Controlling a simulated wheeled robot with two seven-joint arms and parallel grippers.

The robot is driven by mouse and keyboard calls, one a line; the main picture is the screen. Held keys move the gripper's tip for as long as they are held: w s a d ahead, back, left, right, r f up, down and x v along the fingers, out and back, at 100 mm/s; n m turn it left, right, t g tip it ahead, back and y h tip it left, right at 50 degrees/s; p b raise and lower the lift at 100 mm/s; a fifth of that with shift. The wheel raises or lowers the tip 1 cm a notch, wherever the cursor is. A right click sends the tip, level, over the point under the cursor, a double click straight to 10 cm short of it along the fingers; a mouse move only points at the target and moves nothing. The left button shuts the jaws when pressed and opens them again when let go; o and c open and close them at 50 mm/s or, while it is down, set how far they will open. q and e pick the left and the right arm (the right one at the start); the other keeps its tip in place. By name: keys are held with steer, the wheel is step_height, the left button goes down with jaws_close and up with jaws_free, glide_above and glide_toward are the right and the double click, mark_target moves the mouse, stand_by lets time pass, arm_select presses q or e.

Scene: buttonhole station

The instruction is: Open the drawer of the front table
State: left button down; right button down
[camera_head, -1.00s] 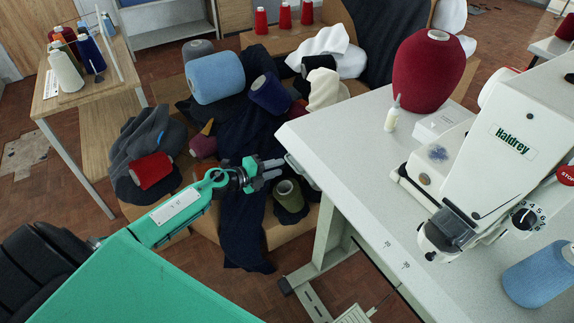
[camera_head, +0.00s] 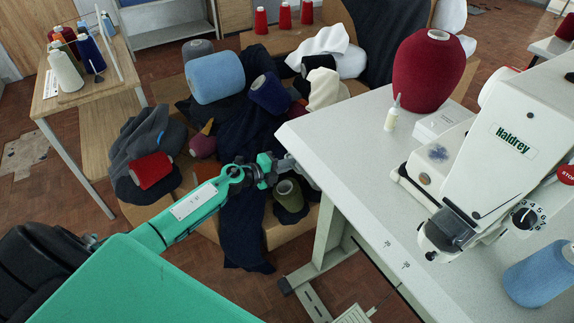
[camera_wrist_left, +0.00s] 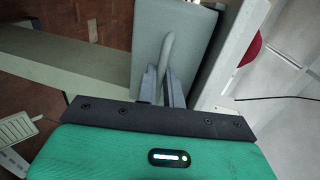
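The front table (camera_head: 345,170) is the light grey worktop on pale legs that bears the sewing machine. Its drawer sits under the left end of the top. In the left wrist view the grey drawer front (camera_wrist_left: 192,45) carries a pale curved handle (camera_wrist_left: 167,48). My left gripper (camera_head: 282,168) is at the table's left edge, and in the left wrist view its two fingers (camera_wrist_left: 161,80) lie close on either side of the handle, apparently closed on it. The drawer looks shut, though the head view mostly hides it. My right gripper is not in view.
The white sewing machine (camera_head: 500,150), a large dark red cone (camera_head: 428,75) and a small bottle (camera_head: 392,115) stand on the table. A box with cloth and spools, including an olive spool (camera_head: 289,196), lies close beside my gripper. A wooden side table (camera_head: 75,95) stands left.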

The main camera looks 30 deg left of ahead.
arm_select(q)
steer(key=shift+s, duration=0.1)
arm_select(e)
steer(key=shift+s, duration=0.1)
